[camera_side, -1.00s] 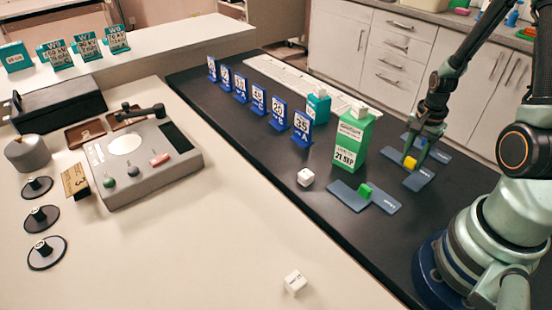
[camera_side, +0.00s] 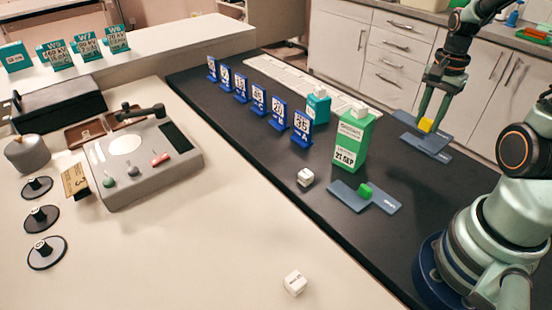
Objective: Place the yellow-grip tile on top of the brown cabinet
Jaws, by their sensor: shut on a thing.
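The yellow-grip tile is a flat blue-grey plate (camera_side: 441,134) with a yellow block (camera_side: 427,125) as its grip. My gripper (camera_side: 428,117) is at the right of the picture, pointing down, with its fingers shut on the yellow block. The tile appears raised above the black worktop and overlaps another blue-grey tile behind and below it. I cannot make out a thing that is clearly a brown cabinet. Brown trays (camera_side: 84,134) lie beside the grey console on the left.
A green-grip tile (camera_side: 382,197) lies on the black worktop (camera_side: 330,235). A green carton (camera_side: 352,145), a teal box (camera_side: 317,108) and a row of blue number cards (camera_side: 301,128) stand left of my gripper. A white cube (camera_side: 305,178) sits near the worktop edge.

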